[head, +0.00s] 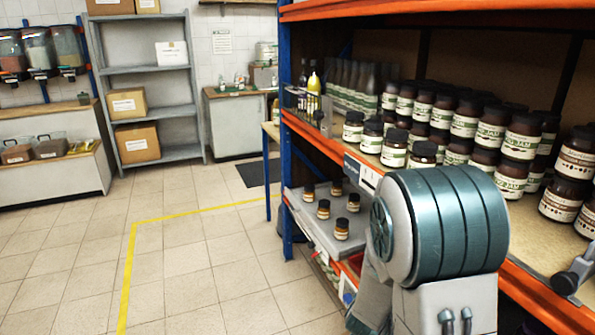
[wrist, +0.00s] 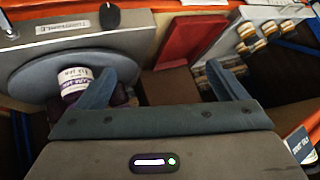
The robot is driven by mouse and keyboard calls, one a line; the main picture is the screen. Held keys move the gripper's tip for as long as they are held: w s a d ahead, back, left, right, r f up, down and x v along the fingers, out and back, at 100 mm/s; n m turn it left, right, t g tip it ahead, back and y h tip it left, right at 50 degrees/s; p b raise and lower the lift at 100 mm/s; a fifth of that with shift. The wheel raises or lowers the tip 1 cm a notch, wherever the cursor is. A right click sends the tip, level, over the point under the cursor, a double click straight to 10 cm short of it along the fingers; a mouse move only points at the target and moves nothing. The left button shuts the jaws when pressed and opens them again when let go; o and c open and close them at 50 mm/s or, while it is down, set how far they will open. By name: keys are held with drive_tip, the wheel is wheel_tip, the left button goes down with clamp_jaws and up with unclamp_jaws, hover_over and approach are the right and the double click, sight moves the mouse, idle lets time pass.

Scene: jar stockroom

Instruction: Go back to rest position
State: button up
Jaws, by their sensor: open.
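My gripper (wrist: 157,68) shows in the wrist view with its two blue-grey fingers spread wide and nothing held between them. A dark jar with a white label (wrist: 74,84) stands on a grey round turntable (wrist: 35,80) at the left. The jar is outside the gap, beside the left finger, which partly covers it; I cannot tell whether they touch. In the head view my teal arm fills the lower right, and my gripper is hidden there.
Orange shelving at right bears rows of dark jars (head: 464,126). A grey tray (head: 305,230) with several small jars stands low beside my arm; small jars (wrist: 262,42) also show in the wrist view. A red object (wrist: 191,42) lies ahead. Tiled floor (head: 200,262) at left is clear.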

drive_tip(key=s+a+r+n+g+y+p, duration=0.1)
drive_tip(key=s+a+r+n+y+p, duration=0.25)
drive_tip(key=r, duration=0.45)
drive_tip(key=s+a+r+n+g+y+p, duration=0.1)
drive_tip(key=s+a+r+n+y+p, duration=0.2)
drive_tip(key=r, duration=0.5)
drive_tip(key=s+d+r+n+g+h+p, duration=0.1)
drive_tip(key=s+r+n+g+h+p, duration=0.1)
drive_tip(key=s+r, duration=0.8)
drive_tip(key=s+n+g+p, duration=0.1)
drive_tip(key=s+n, duration=0.1)
drive_tip(key=s, duration=0.1)
drive_tip(key=shift+d+r, duration=0.2)
drive_tip(key=shift+r, duration=0.2)
